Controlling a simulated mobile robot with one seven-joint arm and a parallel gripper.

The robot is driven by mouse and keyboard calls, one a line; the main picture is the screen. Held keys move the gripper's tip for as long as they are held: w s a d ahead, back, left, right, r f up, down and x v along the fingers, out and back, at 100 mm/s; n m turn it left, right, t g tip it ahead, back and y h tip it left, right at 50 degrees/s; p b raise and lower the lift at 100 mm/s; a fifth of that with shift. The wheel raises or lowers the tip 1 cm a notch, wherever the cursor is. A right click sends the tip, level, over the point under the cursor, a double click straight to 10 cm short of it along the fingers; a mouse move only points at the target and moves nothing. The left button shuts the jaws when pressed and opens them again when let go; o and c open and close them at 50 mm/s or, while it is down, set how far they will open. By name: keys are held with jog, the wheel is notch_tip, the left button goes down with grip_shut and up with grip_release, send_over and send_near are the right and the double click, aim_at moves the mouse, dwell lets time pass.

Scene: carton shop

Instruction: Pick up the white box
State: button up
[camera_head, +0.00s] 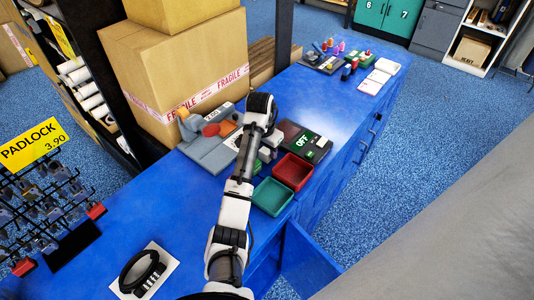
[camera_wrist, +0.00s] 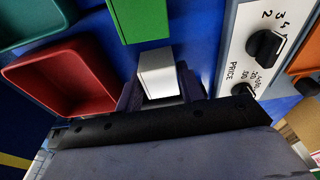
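The white box (camera_wrist: 157,75) shows in the wrist view as a small pale block, upright between the two dark fingers of my gripper (camera_wrist: 159,92). The fingers stand close on its left and right sides; whether they press on it is too dark to tell. The gripper body hides its near lower part. A green box (camera_wrist: 140,18) stands just beyond it. In the head view my arm reaches over the blue counter (camera_head: 335,110), and my gripper is down among small boxes beside the trays, where the white box is hard to make out.
A red tray (camera_head: 293,171) and a green tray (camera_head: 272,196) sit right beside the gripper. A price device with dials (camera_wrist: 262,50) stands close on the other side. A black and green OFF device (camera_head: 305,141) and large cartons (camera_head: 180,70) are nearby.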

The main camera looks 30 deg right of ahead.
jog(key=c, duration=0.5)
jog(key=shift+r, duration=0.15)
